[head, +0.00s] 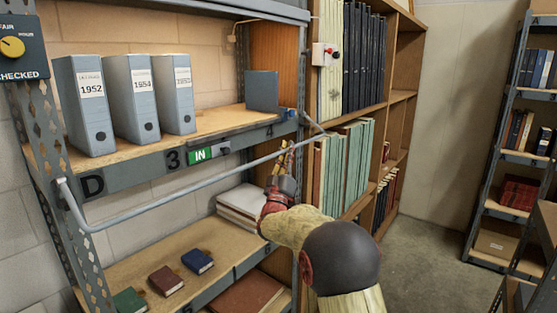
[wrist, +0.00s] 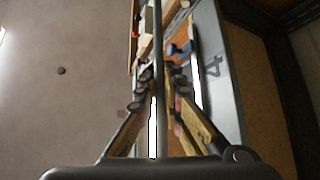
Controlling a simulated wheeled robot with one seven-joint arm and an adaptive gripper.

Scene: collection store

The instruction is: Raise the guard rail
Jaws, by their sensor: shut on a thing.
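The guard rail (head: 185,190) is a thin grey bar with bent ends across the front of the left shelving. In the wrist view, the rail (wrist: 158,40) runs lengthwise between the fingers of my gripper (wrist: 158,78). The fingers partly hide the gripped stretch.
Grey box files (head: 130,100) and a blue-grey book (head: 262,91) stand on the shelf (head: 215,122) above the rail. Books (head: 197,261) lie on the shelf below. A wooden bookcase (head: 398,110) stands beside my arm. Open floor (head: 425,250) lies right, before another rack (head: 490,140).

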